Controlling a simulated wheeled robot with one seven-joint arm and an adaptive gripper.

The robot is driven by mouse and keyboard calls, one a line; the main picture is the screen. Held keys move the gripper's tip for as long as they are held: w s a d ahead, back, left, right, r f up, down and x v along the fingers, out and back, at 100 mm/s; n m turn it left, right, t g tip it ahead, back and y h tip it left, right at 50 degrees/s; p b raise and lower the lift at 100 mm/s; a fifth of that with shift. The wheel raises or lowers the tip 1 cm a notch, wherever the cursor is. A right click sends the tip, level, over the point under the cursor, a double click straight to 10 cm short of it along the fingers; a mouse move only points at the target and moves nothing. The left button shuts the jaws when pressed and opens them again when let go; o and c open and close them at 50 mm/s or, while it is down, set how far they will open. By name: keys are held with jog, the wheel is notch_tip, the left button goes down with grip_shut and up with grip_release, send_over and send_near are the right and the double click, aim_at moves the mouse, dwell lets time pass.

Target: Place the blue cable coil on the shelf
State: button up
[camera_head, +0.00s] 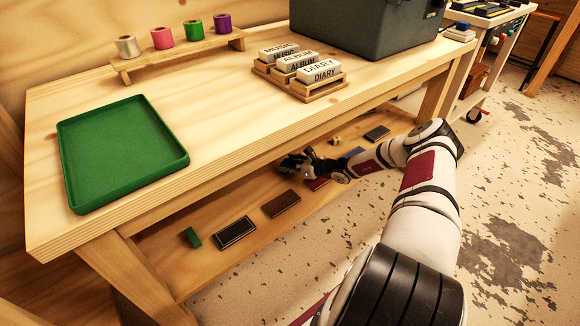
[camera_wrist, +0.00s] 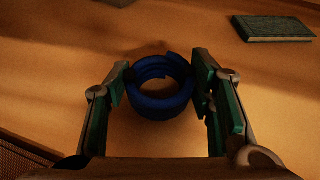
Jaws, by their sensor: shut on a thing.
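The blue cable coil (camera_wrist: 160,107) sits between my two fingers in the wrist view, with its open ring facing up toward the camera. My gripper (camera_wrist: 162,84) is shut on it, one finger at each side. In the head view my gripper (camera_head: 297,165) is low, under the workbench top and over its lower wooden shelf (camera_head: 230,210). The coil cannot be made out in the head view. Wood lies beneath the coil; whether the coil touches it is unclear.
On the lower shelf lie a green block (camera_head: 192,238), a dark flat box (camera_head: 234,232) and a brown one (camera_head: 281,204). Above are a green tray (camera_head: 120,150), a raised rack (camera_head: 180,50) with several foil rolls, and a card holder (camera_head: 300,85). The bench top overhangs my gripper.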

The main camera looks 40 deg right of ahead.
jog(key=shift+f, duration=0.1)
jog(key=o, duration=1.3)
jog(key=shift+s+d+r, duration=0.15)
jog(key=shift+s+r, duration=0.1)
jog(key=shift+r, duration=0.05)
jog(key=p+v, duration=0.4)
jog(key=v, duration=0.7)
jog(key=shift+s, duration=0.2)
